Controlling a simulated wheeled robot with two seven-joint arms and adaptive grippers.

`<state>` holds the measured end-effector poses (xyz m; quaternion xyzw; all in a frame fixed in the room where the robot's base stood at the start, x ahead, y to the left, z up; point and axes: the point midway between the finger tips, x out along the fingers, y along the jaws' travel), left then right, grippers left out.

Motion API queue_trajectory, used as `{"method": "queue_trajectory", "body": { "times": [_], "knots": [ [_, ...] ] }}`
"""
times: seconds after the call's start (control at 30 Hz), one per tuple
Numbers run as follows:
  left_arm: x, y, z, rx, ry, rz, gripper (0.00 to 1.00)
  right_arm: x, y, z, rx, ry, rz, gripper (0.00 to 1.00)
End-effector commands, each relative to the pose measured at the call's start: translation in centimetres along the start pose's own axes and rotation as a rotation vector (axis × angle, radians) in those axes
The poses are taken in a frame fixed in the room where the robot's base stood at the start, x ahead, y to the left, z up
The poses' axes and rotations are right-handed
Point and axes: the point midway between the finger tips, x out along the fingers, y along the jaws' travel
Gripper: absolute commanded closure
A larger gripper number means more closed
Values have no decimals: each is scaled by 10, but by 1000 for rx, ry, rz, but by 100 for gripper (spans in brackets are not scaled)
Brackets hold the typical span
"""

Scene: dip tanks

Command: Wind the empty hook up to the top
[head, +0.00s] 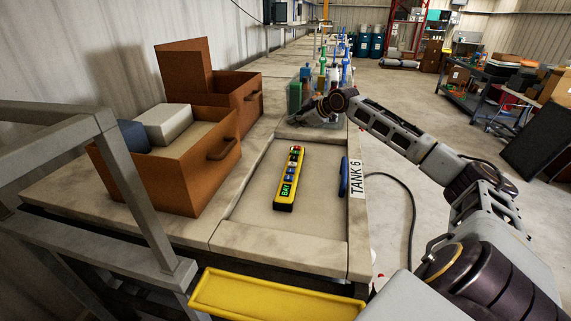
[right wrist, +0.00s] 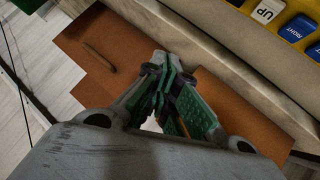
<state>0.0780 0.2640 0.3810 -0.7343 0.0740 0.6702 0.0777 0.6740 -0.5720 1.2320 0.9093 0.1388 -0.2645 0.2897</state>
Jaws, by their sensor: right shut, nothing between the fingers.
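A yellow pendant control (head: 289,180) with a column of buttons and a green BAY display lies on the sunken top of the bench marked TANK 6. In the right wrist view its edge shows at the top right, with a white UP button (right wrist: 267,11) and a blue RIGHT button (right wrist: 300,27). My right gripper (head: 306,112) is beyond the pendant's far end, apart from it. Its fingers (right wrist: 165,75) are shut and empty. I cannot make out the hook in either view. My left gripper is not in view.
Two brown bins (head: 222,177) stand left of the pendant; the nearer holds boxes. Several bottles (head: 322,77) stand near my right gripper. A blue handle (head: 344,177) is at the bench's right edge. A yellow tray (head: 275,296) is in front. Grey rails stand at left.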

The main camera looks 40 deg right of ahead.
Motion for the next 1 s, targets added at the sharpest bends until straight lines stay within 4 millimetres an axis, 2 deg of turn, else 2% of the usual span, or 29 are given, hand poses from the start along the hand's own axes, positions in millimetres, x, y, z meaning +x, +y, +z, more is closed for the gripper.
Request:
{"method": "queue_trajectory", "body": {
  "times": [0.2,0.5,0.77,1.0],
  "knots": [
    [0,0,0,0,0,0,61,-2,-29,-6,-62,0,-104,100],
    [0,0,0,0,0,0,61,-6,-53,1,-177,-14,-217,100],
    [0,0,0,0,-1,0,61,-8,-60,8,-319,-27,-253,100],
    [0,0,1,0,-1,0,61,-8,-59,8,-354,-23,-253,100]
  ]
}}
